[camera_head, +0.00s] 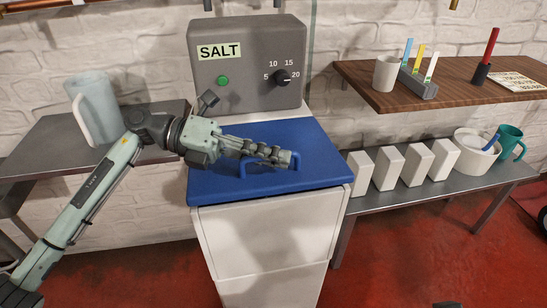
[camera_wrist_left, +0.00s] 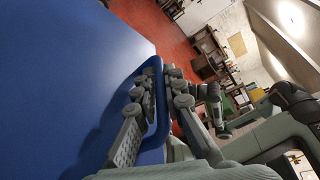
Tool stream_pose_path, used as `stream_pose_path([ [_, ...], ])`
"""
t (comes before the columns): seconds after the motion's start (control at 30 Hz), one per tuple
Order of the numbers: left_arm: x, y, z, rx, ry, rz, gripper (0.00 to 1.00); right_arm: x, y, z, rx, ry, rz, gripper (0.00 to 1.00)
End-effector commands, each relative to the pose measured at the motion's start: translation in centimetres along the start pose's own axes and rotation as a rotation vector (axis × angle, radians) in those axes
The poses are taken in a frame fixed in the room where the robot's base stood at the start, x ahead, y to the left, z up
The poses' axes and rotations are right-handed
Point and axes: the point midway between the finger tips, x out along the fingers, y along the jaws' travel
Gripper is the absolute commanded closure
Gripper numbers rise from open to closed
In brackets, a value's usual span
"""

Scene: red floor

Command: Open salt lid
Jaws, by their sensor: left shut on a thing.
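The salt dispenser is a white bin (camera_head: 262,235) with a blue lid (camera_head: 310,150) lying flat and closed on top. A grey box (camera_head: 245,65) with a SALT label stands behind the lid. The lid has a blue loop handle (camera_head: 255,170) near its middle front. My left gripper (camera_head: 285,157) reaches in from the left and is shut on the handle. In the left wrist view the fingers lie on both sides of the blue handle (camera_wrist_left: 158,105), beside the blue lid surface (camera_wrist_left: 60,70). My right gripper is not in view.
At the right, a wooden shelf (camera_head: 455,95) holds a cup and coloured sticks. A lower metal shelf (camera_head: 440,190) holds several white boxes. Red floor (camera_head: 390,270) is open at front right.

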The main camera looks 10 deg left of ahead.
Motion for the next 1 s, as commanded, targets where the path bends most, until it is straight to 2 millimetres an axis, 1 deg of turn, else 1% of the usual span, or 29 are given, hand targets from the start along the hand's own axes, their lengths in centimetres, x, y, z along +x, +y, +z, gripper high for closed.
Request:
stream_pose_path([
  [0.03, -0.3, -0.6, 0.5, -0.013, -0.002, -0.005, 1.0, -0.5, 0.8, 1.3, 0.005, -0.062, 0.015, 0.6],
  [0.1, -0.4, -1.0, 0.9, -0.038, -0.002, -0.015, 1.0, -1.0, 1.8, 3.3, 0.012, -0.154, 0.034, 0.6],
  [0.13, -0.5, -1.2, 1.0, -0.048, -0.001, -0.02, 1.0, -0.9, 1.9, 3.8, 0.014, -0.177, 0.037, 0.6],
  [0.37, -1.1, -2.5, 2.5, -0.141, -0.001, -0.056, 1.0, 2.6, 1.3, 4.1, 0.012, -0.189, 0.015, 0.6],
  [0.6, -2.2, -4.4, 5.2, -0.289, -0.001, -0.115, 1.0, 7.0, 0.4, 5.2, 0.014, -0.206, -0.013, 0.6],
  [0.7, -2.5, -4.9, 6.2, -0.351, 0.0, -0.139, 1.0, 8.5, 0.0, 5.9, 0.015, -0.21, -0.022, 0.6],
  [0.83, -3.0, -5.3, 7.3, -0.414, 0.0, -0.165, 1.0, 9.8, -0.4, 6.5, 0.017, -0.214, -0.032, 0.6],
  [1.0, -3.4, -5.6, 8.2, -0.467, 0.001, -0.186, 1.0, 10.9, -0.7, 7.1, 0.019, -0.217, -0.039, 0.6],
])
